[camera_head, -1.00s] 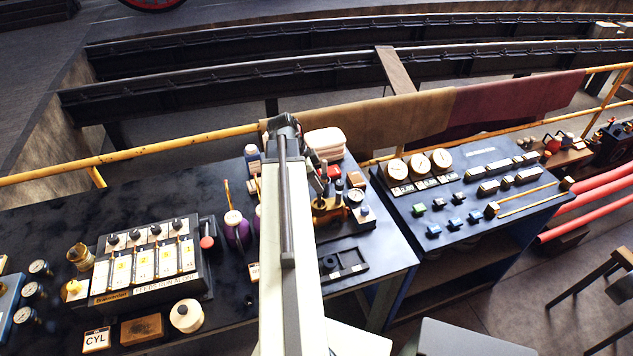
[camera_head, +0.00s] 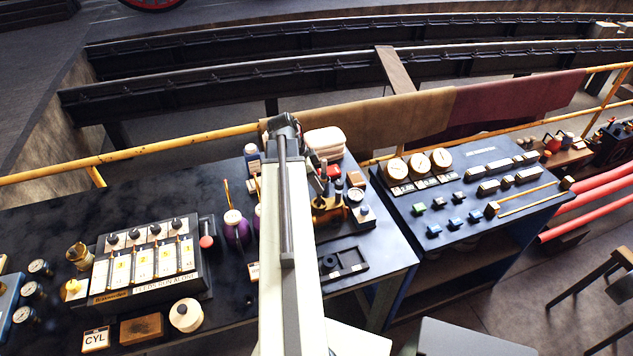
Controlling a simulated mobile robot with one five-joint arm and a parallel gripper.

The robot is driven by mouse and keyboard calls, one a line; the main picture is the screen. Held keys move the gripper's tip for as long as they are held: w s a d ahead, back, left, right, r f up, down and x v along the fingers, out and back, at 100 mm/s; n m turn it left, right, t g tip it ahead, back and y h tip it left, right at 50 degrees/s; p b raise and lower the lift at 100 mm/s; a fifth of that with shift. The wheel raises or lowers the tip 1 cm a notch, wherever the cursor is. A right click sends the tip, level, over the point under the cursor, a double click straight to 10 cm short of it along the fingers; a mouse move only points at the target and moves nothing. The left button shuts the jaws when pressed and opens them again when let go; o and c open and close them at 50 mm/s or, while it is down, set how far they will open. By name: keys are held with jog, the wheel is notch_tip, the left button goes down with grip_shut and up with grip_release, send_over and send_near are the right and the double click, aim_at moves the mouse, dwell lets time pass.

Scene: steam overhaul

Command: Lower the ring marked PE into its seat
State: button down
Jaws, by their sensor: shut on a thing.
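My pale arm link rises from the bottom middle to a dark joint over the bench and covers a strip of it. My gripper cannot be made out; the arm hides that area. No ring with a readable PE mark shows, and I cannot tell which part is its seat. Right of the arm stands a brass fixture (camera_head: 328,208) with dark upright parts above it. In front of it lies a dark block with round recesses (camera_head: 345,263); I see no ring in it.
On the left of the dark bench (camera_head: 50,215) stand a lubricator box (camera_head: 150,290), a CYL sign (camera_head: 96,339), a wooden block (camera_head: 141,328) and a cream spool (camera_head: 186,315). A purple bottle (camera_head: 236,228) stands close left of my arm. A second bench (camera_head: 480,190) carries gauges. A yellow rail (camera_head: 165,148) runs behind.

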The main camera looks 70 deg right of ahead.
jog(key=shift+f+b, duration=0.3)
dwell(0.4)
jog(key=shift+f+b, duration=0.5)
jog(key=shift+f, duration=0.15)
jog(key=shift+f+b, duration=0.6)
jog(key=shift+b, duration=0.15)
jog(key=shift+f+b, duration=0.6)
jog(key=shift+f, duration=0.1)
dwell(0.4)
jog(key=shift+f+b, duration=0.7)
jog(key=shift+b, duration=0.1)
jog(key=shift+f, duration=0.1)
